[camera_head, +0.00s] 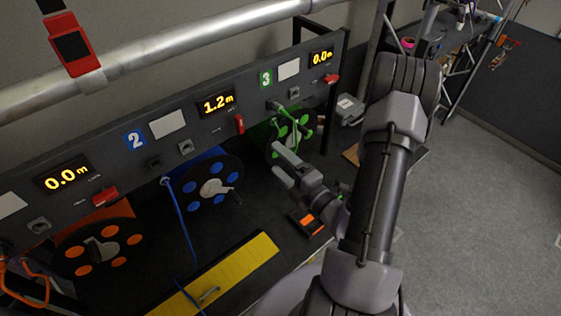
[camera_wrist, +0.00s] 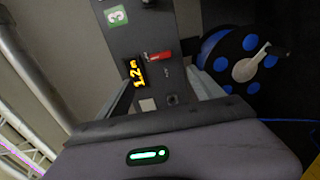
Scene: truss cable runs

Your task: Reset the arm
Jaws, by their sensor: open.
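My arm reaches in from the lower right in the head view and bends over the bench. My gripper (camera_head: 281,162) is open and empty, between the blue reel (camera_head: 211,188) and the green reel (camera_head: 287,131). In the wrist view, its two fingers (camera_wrist: 162,92) stand apart with the panel behind them and nothing between them. The wrist view is turned on its side.
A dark panel (camera_head: 122,166) with displays, red levers and several reels runs along the bench. A blue cable (camera_head: 181,226) hangs from the panel over a yellow strip (camera_head: 226,271). A metal pipe (camera_head: 165,52) crosses above. Grey floor (camera_head: 478,200) is clear at right.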

